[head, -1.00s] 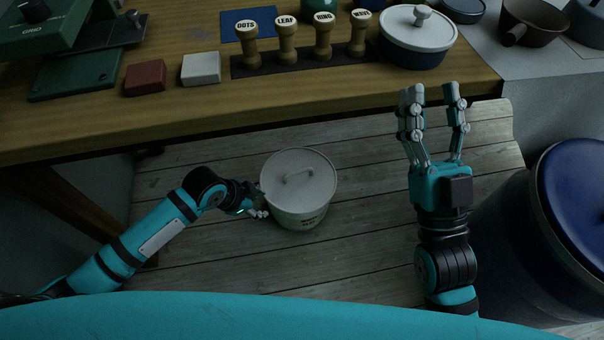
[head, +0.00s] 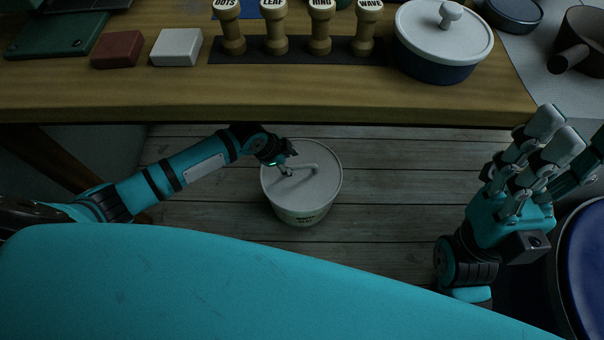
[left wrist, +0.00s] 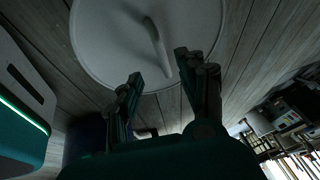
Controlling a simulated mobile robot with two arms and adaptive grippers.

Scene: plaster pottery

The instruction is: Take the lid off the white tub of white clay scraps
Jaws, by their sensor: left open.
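The white tub (head: 303,214) stands upright on the plank floor in front of the table, with its round white lid (head: 323,183) on. The lid has a bar handle (head: 303,169), which also shows in the left wrist view (left wrist: 158,47). My left gripper (head: 288,168) is over the lid at the left end of the handle. In the left wrist view its fingers (left wrist: 160,82) are open, with the handle's near end between or just beyond the tips; I cannot tell whether they touch it. My right gripper (head: 530,150) is at the right, empty, its fingers apart. The clay scraps are hidden.
The wooden table (head: 150,100) overhangs behind the tub. On it are stamps (head: 275,35), a red block (head: 117,50), a white block (head: 177,47) and a lidded blue pot (head: 440,62). A large blue-topped bin (head: 588,260) stands at the right.

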